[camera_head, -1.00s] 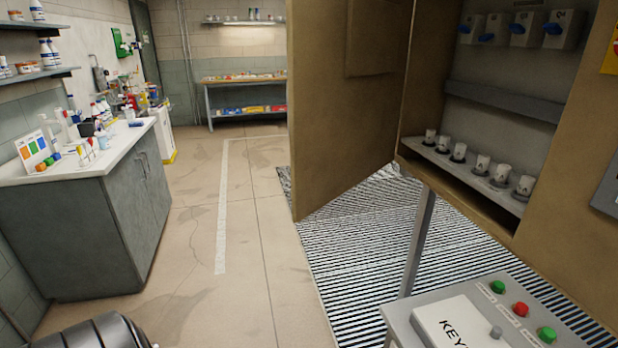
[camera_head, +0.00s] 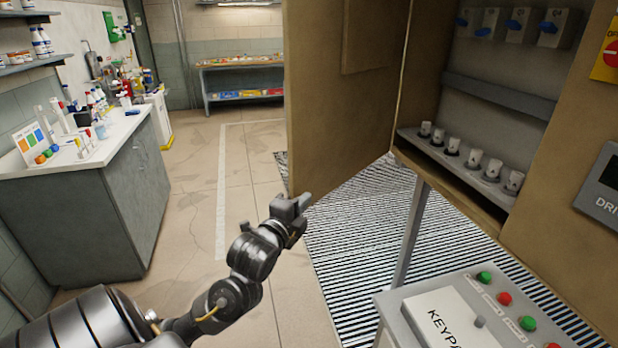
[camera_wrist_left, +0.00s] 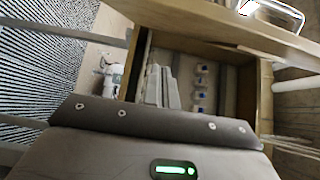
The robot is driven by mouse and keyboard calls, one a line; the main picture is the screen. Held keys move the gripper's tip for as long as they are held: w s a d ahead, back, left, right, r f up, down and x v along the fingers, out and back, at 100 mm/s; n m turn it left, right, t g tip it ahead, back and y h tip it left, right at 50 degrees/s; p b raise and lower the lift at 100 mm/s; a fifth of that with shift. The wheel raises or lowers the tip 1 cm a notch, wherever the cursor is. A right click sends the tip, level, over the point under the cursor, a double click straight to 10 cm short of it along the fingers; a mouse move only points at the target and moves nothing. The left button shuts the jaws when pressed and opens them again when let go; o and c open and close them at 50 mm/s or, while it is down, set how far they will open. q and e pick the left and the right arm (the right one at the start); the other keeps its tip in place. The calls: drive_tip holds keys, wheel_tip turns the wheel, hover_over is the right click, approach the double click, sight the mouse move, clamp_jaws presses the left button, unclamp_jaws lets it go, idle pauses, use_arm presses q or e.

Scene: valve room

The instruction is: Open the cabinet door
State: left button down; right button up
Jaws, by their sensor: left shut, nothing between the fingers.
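The brown cabinet door (camera_head: 340,100) stands swung wide open on the left of the cabinet (camera_head: 545,150). Its inside, with valves and a shelf of cups, is in plain view. My left gripper (camera_head: 290,204) is shut and empty by the door's lower free corner in the head view; I cannot tell whether it touches the door. My right gripper is not in view.
A grey keypad console (camera_head: 450,310) with red and green buttons stands at the lower right. A counter (camera_head: 90,150) with bottles is at the left. Striped floor grating (camera_head: 350,250) lies below the door. Open floor (camera_head: 190,210) lies between counter and door.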

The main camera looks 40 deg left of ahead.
sight(309, 178)
use_arm(q)
drive_tip(key=w+a+p, duration=0.1)
drive_tip(key=w, duration=0.2)
drive_tip(key=w+a+p, duration=0.2)
drive_tip(key=w, duration=0.1)
drive_tip(key=w+a+p, duration=0.1)
drive_tip(key=w+a, duration=0.1)
drive_tip(key=w, duration=0.1)
drive_tip(key=shift+w+r+p, duration=0.1)
drive_tip(key=shift+w+p, duration=0.2)
drive_tip(key=shift+p, duration=0.05)
drive_tip(key=shift+s+a, duration=0.1)
drive_tip(key=shift+a, duration=0.45)
